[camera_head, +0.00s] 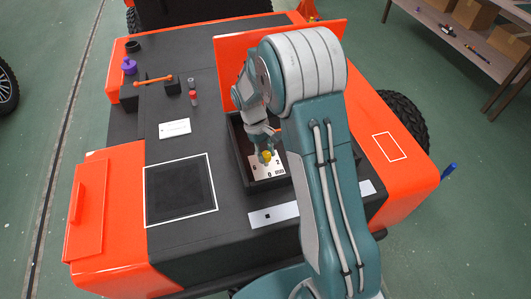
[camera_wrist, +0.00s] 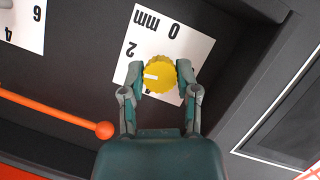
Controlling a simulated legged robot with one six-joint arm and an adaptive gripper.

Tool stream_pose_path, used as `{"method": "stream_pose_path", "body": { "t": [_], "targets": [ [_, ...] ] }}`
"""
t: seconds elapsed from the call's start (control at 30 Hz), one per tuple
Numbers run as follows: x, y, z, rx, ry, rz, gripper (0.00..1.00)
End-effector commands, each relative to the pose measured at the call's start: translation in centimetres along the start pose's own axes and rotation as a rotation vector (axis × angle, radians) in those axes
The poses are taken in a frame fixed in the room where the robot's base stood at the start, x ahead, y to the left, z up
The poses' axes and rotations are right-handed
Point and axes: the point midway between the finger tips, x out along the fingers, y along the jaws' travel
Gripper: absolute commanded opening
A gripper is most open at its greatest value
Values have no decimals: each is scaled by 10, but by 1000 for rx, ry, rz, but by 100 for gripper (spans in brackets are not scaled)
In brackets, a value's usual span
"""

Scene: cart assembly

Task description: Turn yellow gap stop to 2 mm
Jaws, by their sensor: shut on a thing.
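The yellow gap stop (camera_wrist: 160,76) is a round ridged knob on a white scale plate (camera_wrist: 190,45) in the wrist view. The plate reads "0 mm" and "2", with another numeral, seemingly 4, partly hidden by a finger. A short white mark on the knob points left in the wrist view, between the 2 and that hidden numeral. My gripper (camera_wrist: 161,80) is shut on the knob, one finger at each side. In the head view the yellow knob (camera_head: 267,156) sits inside a dark open box on the cart, under my gripper (camera_head: 265,145).
An orange rod with a ball end (camera_wrist: 104,130) lies left of my gripper in the wrist view, near a second numbered plate (camera_wrist: 22,30). Dark box walls surround the knob. An upright orange panel (camera_head: 225,70) stands behind the box. A black square pad (camera_head: 180,190) is to the left.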

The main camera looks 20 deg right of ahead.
Motion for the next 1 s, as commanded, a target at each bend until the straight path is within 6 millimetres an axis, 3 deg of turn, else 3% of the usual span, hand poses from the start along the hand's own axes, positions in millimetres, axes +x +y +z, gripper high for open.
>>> {"method": "stream_pose_path", "body": {
  "t": [0.33, 0.9, 0.93, 1.0],
  "targets": [
    [-4, 2, -2, 140, 12, -54, 0],
    [-4, 1, -1, 166, 11, -65, 0],
    [-4, 1, -1, 166, 11, -65, 50],
    [-4, 1, -1, 166, 9, -65, 76]
  ]
}}
